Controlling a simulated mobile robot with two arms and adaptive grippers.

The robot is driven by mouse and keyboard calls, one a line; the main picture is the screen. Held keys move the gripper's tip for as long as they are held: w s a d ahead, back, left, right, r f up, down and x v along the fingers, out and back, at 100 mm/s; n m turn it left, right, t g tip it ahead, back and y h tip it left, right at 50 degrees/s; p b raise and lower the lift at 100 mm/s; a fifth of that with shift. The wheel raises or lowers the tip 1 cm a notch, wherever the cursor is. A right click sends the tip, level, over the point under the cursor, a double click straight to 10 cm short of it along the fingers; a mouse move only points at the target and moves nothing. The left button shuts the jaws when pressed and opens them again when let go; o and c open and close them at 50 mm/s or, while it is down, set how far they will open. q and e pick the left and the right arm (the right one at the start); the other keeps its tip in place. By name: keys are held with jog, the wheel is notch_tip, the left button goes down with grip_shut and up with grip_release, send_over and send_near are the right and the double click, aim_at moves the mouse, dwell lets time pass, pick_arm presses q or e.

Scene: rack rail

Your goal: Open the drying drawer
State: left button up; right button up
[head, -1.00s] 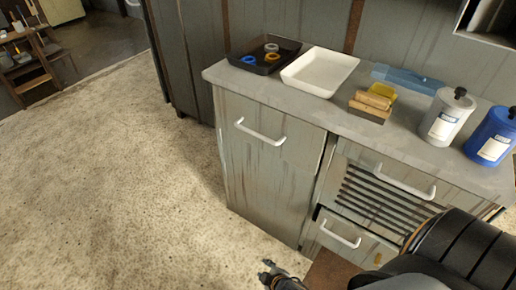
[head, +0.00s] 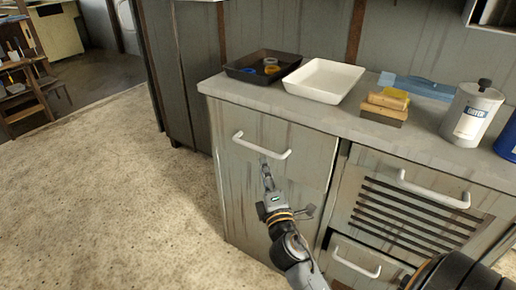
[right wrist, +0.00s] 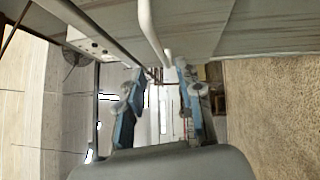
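The cabinet has a slatted, vented front (head: 400,215) at the right, which looks like the drying drawer, with a white bar handle (head: 433,190). It appears shut. A plain front (head: 290,180) at the left has its own white handle (head: 262,147). My right gripper (head: 267,172) is in front of the plain front, just below that handle. In the right wrist view its two fingers (right wrist: 162,85) are apart with nothing between them, and a white handle bar (right wrist: 150,30) shows just beyond the tips. I cannot tell whether they touch it. My left gripper is not in view.
A lower drawer with a white handle (head: 357,264) sits under the slatted front, with a dark gap above it. On the counter (head: 310,112) stand a black tray (head: 240,70), a white tray (head: 323,82), wooden blocks (head: 385,105) and bottles (head: 472,115). The floor at left is clear.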

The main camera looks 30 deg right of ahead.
aim_at(258, 149)
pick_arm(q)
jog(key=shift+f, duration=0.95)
pick_arm(e)
jog(key=shift+x, duration=4.75)
jog(key=shift+f, duration=0.1)
grip_shut()
